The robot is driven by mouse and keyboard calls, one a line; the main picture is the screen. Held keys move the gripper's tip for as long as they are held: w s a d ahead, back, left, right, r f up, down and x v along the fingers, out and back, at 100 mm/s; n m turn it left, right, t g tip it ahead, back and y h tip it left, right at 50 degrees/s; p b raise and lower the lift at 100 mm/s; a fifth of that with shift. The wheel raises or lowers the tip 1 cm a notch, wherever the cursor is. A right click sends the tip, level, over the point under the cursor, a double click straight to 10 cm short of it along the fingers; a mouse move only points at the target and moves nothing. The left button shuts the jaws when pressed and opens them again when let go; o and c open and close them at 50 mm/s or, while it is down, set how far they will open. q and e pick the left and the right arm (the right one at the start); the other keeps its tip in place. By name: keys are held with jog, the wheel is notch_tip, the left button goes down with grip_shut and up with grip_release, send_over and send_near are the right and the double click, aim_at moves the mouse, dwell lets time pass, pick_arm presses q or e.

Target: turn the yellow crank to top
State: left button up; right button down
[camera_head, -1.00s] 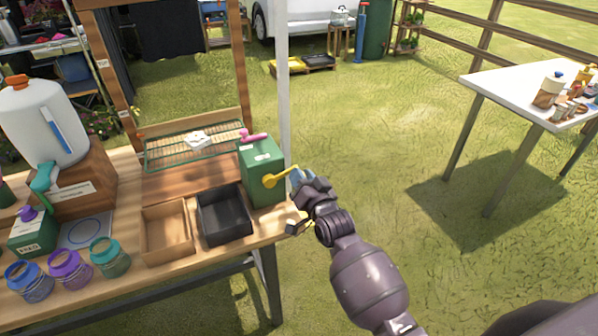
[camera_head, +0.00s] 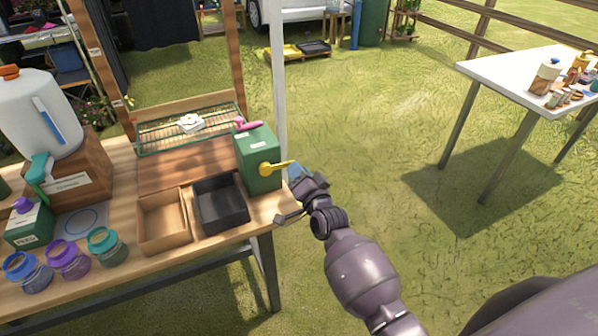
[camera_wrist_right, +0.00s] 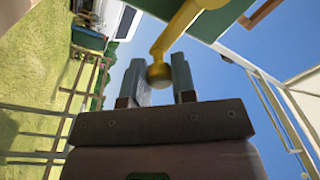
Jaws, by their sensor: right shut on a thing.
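The green box (camera_head: 257,155) stands at the right end of the wooden bench, with the yellow crank (camera_head: 272,168) on its right side. The crank's arm points right and slightly up in the head view. My right gripper (camera_head: 297,175) is at the crank's outer end. In the right wrist view, the crank's round knob (camera_wrist_right: 159,75) sits between the two fingers of the right gripper (camera_wrist_right: 160,88), which is shut on it. In the head view the knob is mostly hidden by the gripper. My left gripper is not in view.
A pink handle (camera_head: 247,125) is on top of the green box. A black tray (camera_head: 235,220) and a brown tray (camera_head: 163,245) sit left of it, with a wire rack (camera_head: 160,140) behind. A white post (camera_head: 279,80) rises just behind the box.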

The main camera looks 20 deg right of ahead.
jog(key=shift+f, duration=0.1)
jog(key=c, duration=0.9)
grip_release()
jog(key=shift+c, duration=0.2)
jog(key=shift+s, duration=0.15)
jog(key=s, duration=1)
jog(key=shift+s+d+f, duration=0.15)
jog(key=shift+s+f, duration=0.1)
jog(key=shift+f, duration=0.1)
